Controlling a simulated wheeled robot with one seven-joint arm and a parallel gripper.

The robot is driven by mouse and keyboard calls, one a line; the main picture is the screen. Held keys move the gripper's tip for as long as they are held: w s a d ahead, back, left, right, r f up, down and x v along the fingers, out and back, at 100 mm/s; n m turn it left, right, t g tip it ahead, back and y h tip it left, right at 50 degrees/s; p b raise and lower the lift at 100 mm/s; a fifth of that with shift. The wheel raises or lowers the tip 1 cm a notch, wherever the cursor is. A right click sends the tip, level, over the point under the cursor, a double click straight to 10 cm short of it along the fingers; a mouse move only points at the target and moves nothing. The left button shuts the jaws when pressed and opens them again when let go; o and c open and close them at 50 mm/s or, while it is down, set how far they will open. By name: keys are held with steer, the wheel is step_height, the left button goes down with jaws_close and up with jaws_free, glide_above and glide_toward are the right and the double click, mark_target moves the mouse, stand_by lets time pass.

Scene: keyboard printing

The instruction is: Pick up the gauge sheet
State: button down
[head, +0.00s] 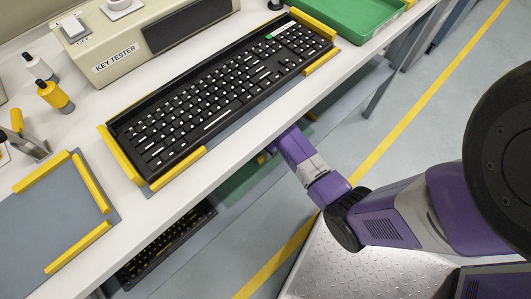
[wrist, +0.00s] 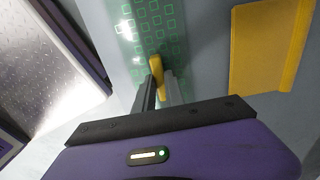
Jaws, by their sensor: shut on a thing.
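The gauge sheet (wrist: 158,22) is a clear sheet printed with green squares, seen in the wrist view. It has a yellow tab (wrist: 156,70) at its near edge. My gripper (wrist: 163,88) is shut on this tab, and the sheet extends away beyond the fingers. The sheet's far end runs out of the wrist view. In the head view my purple arm reaches in below the bench's front edge, and the bench hides my fingers. I cannot tell there which part of the sheet shows.
The white bench (head: 222,178) overhangs my arm. On it are a black keyboard (head: 215,90) between yellow rails, a key tester (head: 115,65), a green tray (head: 345,22) and bottles (head: 55,97). Another keyboard (head: 165,245) lies on the lower shelf. A yellow block (wrist: 262,48) is right of the sheet.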

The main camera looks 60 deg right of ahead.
steer(key=shift+r, duration=0.45)
step_height(320, 180, up, 2)
steer(key=shift+r+p, duration=0.2)
steer(key=shift+p, duration=0.45)
steer(key=s+d+p, duration=0.1)
steer(key=s+d, duration=0.3)
steer(key=s, duration=0.4)
steer(key=s+d, duration=0.4)
steer(key=s, duration=0.3)
steer(key=shift+s+d+p, duration=0.4)
steer(key=c, duration=2.2)
jaws_free()
steer(key=shift+a, duration=0.1)
